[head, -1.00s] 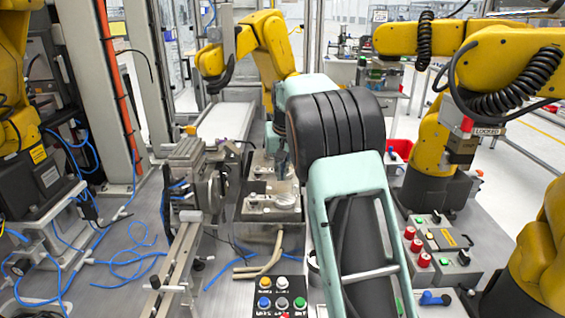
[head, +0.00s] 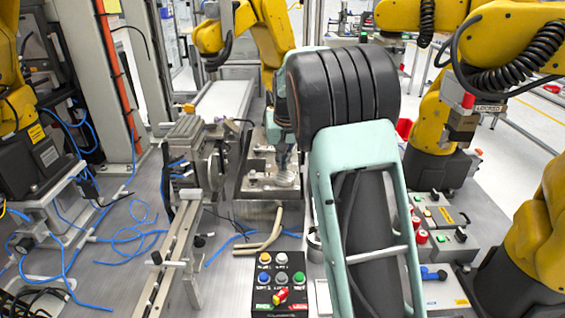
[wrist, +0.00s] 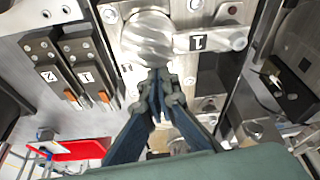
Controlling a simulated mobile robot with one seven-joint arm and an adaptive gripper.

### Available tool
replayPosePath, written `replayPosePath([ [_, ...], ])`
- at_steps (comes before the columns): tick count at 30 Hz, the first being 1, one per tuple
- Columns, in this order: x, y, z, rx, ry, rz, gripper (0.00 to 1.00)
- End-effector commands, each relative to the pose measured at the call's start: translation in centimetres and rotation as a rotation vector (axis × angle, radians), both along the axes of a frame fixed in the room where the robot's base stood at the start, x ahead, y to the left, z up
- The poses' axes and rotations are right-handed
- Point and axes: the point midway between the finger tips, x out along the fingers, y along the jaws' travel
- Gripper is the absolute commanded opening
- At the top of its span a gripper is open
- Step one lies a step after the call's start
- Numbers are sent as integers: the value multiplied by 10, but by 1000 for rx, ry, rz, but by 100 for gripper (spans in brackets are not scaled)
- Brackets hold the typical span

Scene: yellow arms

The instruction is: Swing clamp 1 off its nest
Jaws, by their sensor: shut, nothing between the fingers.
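Clamp 1 (wrist: 197,42) is a metal bar marked "1" in the wrist view. It reaches from a rounded end at the right to the edge of a round, ribbed silver part (wrist: 148,36); I cannot tell whether it overlaps that part. The part sits on a metal nest plate (wrist: 113,15) and shows in the head view (head: 287,178). My gripper (wrist: 158,76) is shut and empty, its fingertips at the part's near edge, left of and below the bar. In the head view my gripper (head: 286,157) points down at the fixture (head: 254,192), partly hidden by my arm.
Two levers marked "2" (wrist: 46,57) and "1" (wrist: 84,75), with orange tips, stand left in the wrist view. A button box (head: 278,284) stands in front of the fixture. A metal rail (head: 178,255) lies to its left. Yellow robot arms (head: 500,50) stand at right.

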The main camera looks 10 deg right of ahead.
Motion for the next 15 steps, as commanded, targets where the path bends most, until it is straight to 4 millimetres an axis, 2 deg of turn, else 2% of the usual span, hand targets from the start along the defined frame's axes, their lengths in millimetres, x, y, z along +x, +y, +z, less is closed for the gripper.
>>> replayPosePath([
  [15,-10,-1,1,-1,-1,-112,0],
])
